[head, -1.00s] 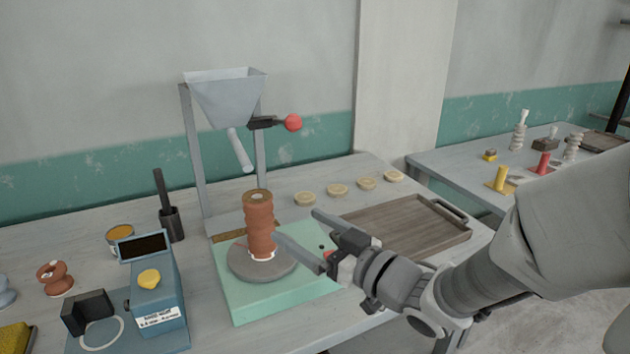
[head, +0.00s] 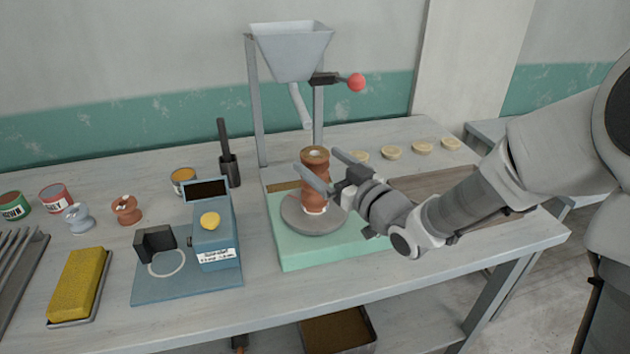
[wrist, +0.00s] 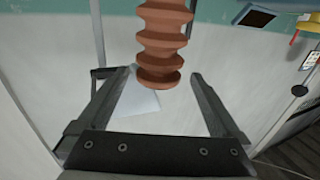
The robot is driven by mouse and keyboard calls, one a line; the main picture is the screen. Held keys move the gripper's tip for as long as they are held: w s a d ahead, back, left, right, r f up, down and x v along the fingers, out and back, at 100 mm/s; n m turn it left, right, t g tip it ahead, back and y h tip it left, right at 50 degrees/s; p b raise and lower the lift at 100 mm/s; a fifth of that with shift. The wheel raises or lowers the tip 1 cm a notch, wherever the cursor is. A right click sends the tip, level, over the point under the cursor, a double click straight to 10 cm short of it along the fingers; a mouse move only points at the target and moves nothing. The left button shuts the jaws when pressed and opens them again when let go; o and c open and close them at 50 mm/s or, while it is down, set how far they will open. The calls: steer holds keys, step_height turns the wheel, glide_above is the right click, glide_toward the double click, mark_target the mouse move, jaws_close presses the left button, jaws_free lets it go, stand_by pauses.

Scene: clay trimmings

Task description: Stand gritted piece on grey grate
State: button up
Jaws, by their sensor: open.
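A ribbed terracotta piece (head: 315,178) stands upright on a grey round plate (head: 296,222) of a green base; its top looks tan, and I take it for the gritted piece. My gripper (head: 316,160) is open, one finger on the near side and one on the far side of its upper part. In the wrist view the piece (wrist: 163,45) shows between the two fingertips (wrist: 163,72), with gaps beside it. Contact is not visible. The grey grate (head: 20,262) lies at the left edge, partly cut off, with nothing on its visible part.
A hopper (head: 292,50) with a spout and a red-knobbed lever (head: 356,82) rises behind the piece. A blue device (head: 213,240), yellow sponge (head: 77,285), small spools and tins lie between it and the grate. A wooden tray (head: 430,183) is at right, partly behind my arm.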

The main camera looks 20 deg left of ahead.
mark_target(315, 156)
steer(key=shift+x, duration=1.6)
steer(key=shift+c, duration=0.2)
jaws_close()
